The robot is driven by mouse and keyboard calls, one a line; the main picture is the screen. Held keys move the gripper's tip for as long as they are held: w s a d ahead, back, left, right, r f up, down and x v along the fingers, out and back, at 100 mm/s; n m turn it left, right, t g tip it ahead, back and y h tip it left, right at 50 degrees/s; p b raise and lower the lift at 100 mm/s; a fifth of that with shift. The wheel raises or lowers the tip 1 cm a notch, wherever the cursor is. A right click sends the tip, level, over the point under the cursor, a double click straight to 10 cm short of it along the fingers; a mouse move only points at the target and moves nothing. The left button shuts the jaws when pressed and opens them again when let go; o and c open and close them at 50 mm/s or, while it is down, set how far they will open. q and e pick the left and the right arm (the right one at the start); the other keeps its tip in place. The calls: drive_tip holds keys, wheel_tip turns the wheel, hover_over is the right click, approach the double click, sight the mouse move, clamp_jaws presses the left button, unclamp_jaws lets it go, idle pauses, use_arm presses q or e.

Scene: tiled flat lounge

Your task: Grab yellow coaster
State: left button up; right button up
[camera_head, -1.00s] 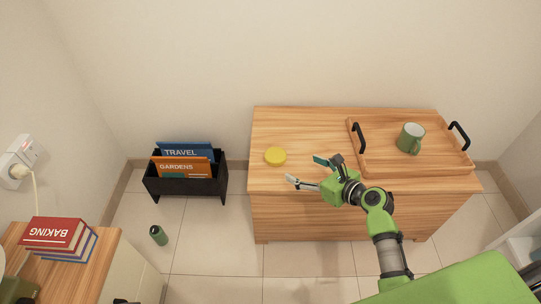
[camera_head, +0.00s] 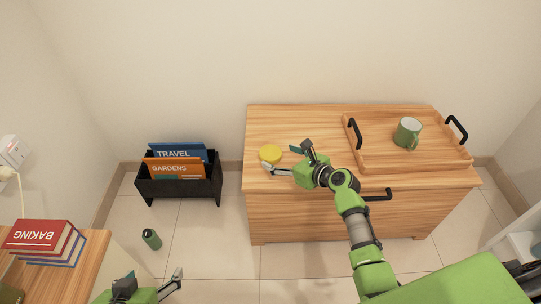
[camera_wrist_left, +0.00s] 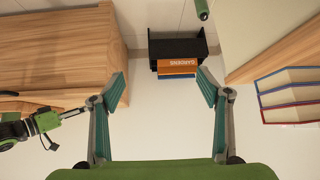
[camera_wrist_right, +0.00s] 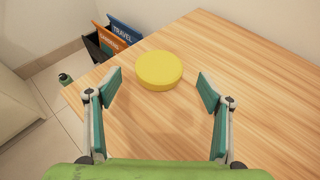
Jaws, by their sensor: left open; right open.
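The yellow coaster (camera_head: 270,153) is a round disc lying flat near the left end of the wooden cabinet top (camera_head: 300,120). My right gripper (camera_head: 280,158) is open and empty, close to the coaster on its near right side. In the right wrist view the coaster (camera_wrist_right: 159,70) lies ahead, centred between the open fingers (camera_wrist_right: 158,90) and just beyond their tips. My left gripper (camera_head: 150,292) is open and empty at the bottom left of the head view. The left wrist view shows its open fingers (camera_wrist_left: 165,85) with nothing between them.
A wooden tray (camera_head: 375,160) with black handles holds a green mug (camera_head: 407,133) on the cabinet's right. A black magazine rack (camera_head: 180,190) and a green bottle (camera_head: 151,239) stand on the floor at left. Stacked books (camera_head: 42,237) lie on another surface.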

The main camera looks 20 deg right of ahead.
sight(272, 153)
drive_tip(key=b+x, duration=0.2)
drive_tip(key=x, duration=0.2)
use_arm(q)
drive_tip(key=w+d+r+t+h, duration=0.1)
drive_tip(key=w+d+r+t, duration=0.2)
drive_tip(key=w+r+t, duration=0.3)
wheel_tip(272, 153, up, 3)
drive_tip(key=shift+w+f+h, duration=0.1)
drive_tip(key=shift+w+h, duration=0.3)
drive_tip(key=shift+w, duration=0.55)
drive_tip(key=shift+d, duration=0.1)
use_arm(e)
drive_tip(key=c, duration=1.2)
